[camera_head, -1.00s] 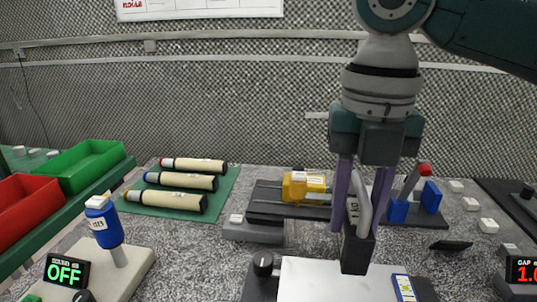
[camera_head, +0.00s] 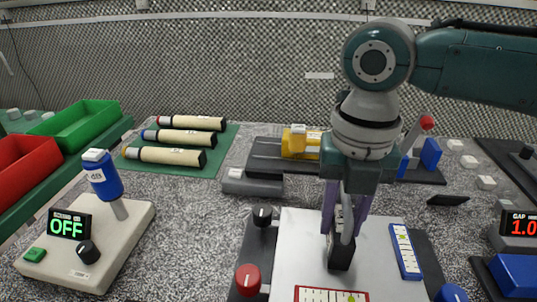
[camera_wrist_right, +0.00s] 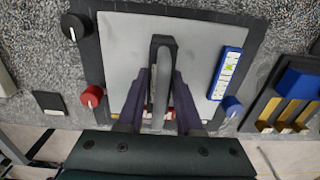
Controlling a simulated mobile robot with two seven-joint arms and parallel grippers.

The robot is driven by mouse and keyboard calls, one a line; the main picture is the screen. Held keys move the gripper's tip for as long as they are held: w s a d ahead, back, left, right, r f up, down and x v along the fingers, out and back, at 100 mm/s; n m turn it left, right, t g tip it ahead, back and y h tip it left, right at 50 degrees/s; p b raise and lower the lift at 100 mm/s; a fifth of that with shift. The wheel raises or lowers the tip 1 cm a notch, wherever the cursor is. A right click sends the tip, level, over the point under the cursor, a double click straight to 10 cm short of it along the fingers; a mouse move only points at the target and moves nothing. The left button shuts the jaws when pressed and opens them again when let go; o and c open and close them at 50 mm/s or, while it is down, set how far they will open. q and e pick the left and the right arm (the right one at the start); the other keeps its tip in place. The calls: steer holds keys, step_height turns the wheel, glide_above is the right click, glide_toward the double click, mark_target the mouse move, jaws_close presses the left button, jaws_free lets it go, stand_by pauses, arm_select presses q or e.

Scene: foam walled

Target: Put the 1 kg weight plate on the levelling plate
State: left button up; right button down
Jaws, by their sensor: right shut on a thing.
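The levelling plate (camera_head: 298,240) is a light grey square on a dark base, with a blue-framed level along its right side and a red-framed one along its near edge. My right gripper (camera_head: 344,215) is shut on the weight (camera_head: 341,252), a dark block with a grey handle, and holds it upright over the middle of the plate. I cannot tell whether its underside touches the plate. In the right wrist view, the weight (camera_wrist_right: 163,45) stands between my fingers above the plate (camera_wrist_right: 125,45). My left gripper is not in view.
Black (camera_head: 263,215), red (camera_head: 248,279) and blue (camera_head: 451,293) knobs edge the base. Several cylinders lie on a green mat (camera_head: 222,153); a dark rack (camera_head: 265,155) with a yellow item is behind.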

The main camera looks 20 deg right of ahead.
steer(key=shift+f, duration=0.1)
steer(key=c, duration=0.6)
jaws_free()
steer(key=shift+o, duration=0.2)
step_height(320, 180, up, 12)
steer(key=shift+f+p, duration=0.1)
steer(key=shift+p, duration=0.55)
steer(key=s+a+f+m+t+y, duration=0.2)
steer(key=s+a+f+m+y, duration=0.1)
steer(key=s+a+f+m, duration=0.8)
steer(key=s+d+m+h, duration=0.1)
steer(key=d+m, duration=0.3)
steer(key=m, duration=0.4)
steer(key=s+d+r+m+t+h, duration=0.1)
steer(key=s+d+m, duration=0.3)
steer(key=m, duration=0.5)
steer(key=shift+r+t+h, duration=0.25)
steer(key=shift+t+h, duration=0.05)
steer(key=shift+h, duration=0.1)
